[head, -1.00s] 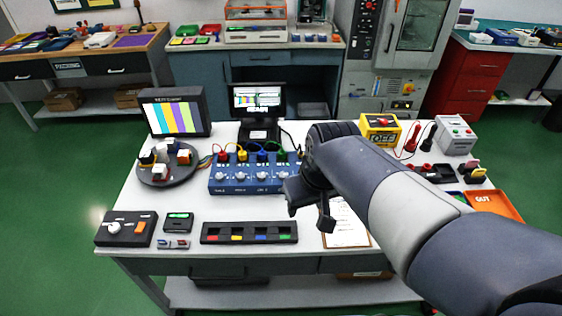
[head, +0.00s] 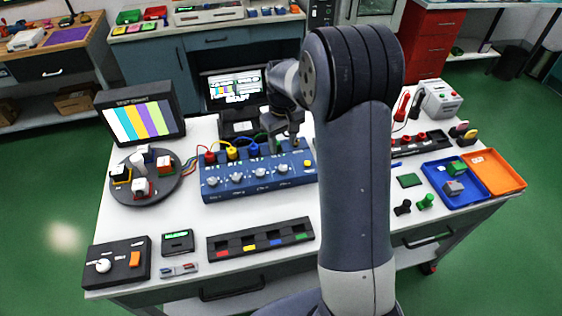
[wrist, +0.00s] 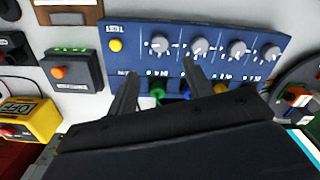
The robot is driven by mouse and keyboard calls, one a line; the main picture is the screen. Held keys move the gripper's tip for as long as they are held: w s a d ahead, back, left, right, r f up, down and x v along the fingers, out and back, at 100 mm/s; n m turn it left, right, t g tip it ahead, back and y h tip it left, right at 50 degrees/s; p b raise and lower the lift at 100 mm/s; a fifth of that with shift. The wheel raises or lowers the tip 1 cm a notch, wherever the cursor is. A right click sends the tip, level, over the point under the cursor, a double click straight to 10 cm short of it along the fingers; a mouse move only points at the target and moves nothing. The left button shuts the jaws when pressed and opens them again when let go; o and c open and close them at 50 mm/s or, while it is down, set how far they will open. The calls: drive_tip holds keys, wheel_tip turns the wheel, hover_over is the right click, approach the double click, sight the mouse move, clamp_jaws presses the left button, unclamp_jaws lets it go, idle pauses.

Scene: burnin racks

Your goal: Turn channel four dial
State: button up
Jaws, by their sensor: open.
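The blue test panel (head: 225,190) lies on the white bench, with a row of four grey dials. The dial I take for channel four (head: 283,169) is the rightmost, beside a yellow button (head: 307,163). In the wrist view the picture is reversed, and this dial (wrist: 159,43) is leftmost of the row, by the yellow button (wrist: 115,45). My gripper (head: 285,138) is over the panel's back right part. In the wrist view my gripper (wrist: 159,72) is open and empty, its fingers either side of the green plug (wrist: 157,89), with the dial just beyond the fingertips.
Colored plugs with cables line the panel's back edge. A monitor (head: 233,88) stands behind it, and a round turntable (head: 172,186) sits to its left. A dark box with an orange knob (wrist: 72,70) is near the panel's button end. A slotted tray (head: 262,241) lies in front.

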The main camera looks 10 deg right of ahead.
sight(283, 168)
wheel_tip(283, 168, down, 10)
drive_tip(key=shift+f+p, duration=0.1)
drive_tip(key=shift+p, duration=0.75)
drive_tip(key=c, duration=1)
